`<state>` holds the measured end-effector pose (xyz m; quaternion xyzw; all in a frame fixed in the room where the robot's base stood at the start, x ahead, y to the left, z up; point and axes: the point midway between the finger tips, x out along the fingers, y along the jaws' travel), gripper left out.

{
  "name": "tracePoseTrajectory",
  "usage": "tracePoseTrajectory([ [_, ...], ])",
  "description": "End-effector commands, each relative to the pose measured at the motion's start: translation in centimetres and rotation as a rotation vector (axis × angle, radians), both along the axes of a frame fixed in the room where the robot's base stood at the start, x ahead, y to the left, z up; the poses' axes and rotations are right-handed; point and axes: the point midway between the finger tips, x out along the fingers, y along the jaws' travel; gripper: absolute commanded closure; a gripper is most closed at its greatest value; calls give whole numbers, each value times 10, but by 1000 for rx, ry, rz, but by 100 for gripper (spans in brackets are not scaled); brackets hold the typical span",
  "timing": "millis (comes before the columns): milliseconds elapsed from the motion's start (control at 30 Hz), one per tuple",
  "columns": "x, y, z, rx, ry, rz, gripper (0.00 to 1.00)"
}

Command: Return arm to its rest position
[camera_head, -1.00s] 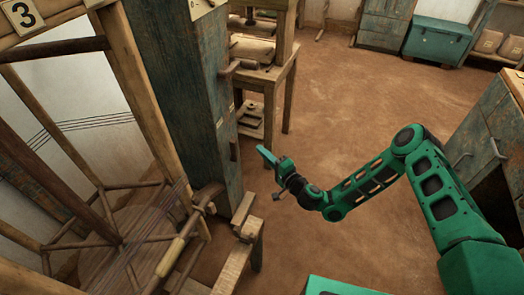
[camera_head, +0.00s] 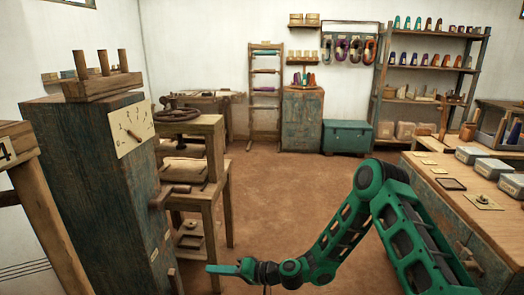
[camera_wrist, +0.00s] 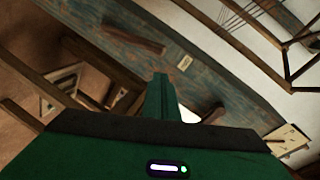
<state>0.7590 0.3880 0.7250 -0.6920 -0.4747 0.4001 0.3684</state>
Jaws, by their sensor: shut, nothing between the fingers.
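My green arm reaches in from the lower right in the head view, bent at a raised elbow. My gripper (camera_head: 222,269) points left, low over the brown floor, close to the base of the tall blue-green wooden cabinet (camera_head: 95,190). The gripper is shut and empty. In the wrist view its closed fingers (camera_wrist: 160,95) point toward the cabinet's worn blue-green side (camera_wrist: 200,62), which has a dark wooden handle (camera_wrist: 133,40). I cannot tell the exact gap between the fingertips and the cabinet.
A wooden stand with a wheel (camera_head: 177,114) is behind the cabinet. A workbench (camera_head: 455,195) with grey boxes runs along the right. A teal chest (camera_head: 347,137) and shelves (camera_head: 432,72) are at the back. The middle floor (camera_head: 275,195) is clear.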

Motion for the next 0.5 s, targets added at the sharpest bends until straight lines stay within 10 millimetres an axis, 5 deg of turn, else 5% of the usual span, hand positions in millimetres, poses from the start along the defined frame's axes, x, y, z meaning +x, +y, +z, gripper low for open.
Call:
tracePoseTrajectory([
  [267,-2,-71,20,-277,-64,116,100],
  [500,-6,-153,39,-524,-57,150,100],
])
